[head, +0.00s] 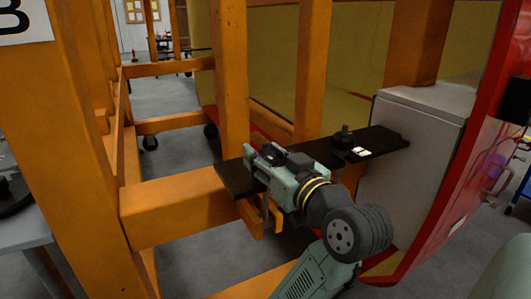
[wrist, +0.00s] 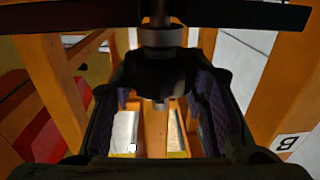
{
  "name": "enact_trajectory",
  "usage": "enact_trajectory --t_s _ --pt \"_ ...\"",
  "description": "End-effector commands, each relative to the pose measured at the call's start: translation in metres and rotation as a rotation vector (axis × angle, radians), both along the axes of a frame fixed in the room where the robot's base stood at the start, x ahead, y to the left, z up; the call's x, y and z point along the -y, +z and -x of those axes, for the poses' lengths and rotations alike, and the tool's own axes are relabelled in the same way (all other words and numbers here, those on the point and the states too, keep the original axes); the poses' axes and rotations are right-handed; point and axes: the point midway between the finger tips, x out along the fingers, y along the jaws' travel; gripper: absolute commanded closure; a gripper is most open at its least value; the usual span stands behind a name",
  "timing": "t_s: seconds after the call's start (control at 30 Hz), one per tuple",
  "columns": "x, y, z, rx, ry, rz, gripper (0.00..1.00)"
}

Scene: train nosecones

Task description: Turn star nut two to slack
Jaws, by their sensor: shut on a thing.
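A dark plate (head: 385,142) lies across the orange frame, running from my gripper towards the grey block. One black star nut (head: 344,138) stands on the plate, with a small white label (head: 361,151) in front of it; its number is unreadable. My gripper (head: 263,158) is at the plate's left end and hides what it holds there. In the wrist view, a second black star nut (wrist: 160,72) sits between the two padded fingers, below a metal collar and the dark plate (wrist: 235,14). My gripper (wrist: 161,105) is shut on this nut. I cannot read its number.
Orange posts (head: 233,75) rise close behind my gripper, and a thick orange beam (head: 175,208) lies to its left. A grey block (head: 415,150) and a red nosecone shell (head: 480,165) stand to the right. Grey floor shows between the beams.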

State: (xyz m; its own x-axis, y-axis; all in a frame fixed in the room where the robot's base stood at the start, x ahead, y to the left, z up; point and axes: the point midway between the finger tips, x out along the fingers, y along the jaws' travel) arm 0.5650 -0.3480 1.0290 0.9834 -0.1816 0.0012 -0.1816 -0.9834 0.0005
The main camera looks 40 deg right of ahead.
Motion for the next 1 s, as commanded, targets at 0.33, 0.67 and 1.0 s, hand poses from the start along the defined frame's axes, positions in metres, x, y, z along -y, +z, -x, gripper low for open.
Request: enact_trajectory --t_s 0.33,0.67,1.0 --pt "0.0024 -0.0006 -0.0001 -0.001 0.331 -0.005 0.87" --pt "0.0013 -0.0006 -0.0007 -0.001 0.64 -0.002 0.87" --pt "0.0006 -0.0017 -0.0009 -0.003 0.876 -0.001 0.87"
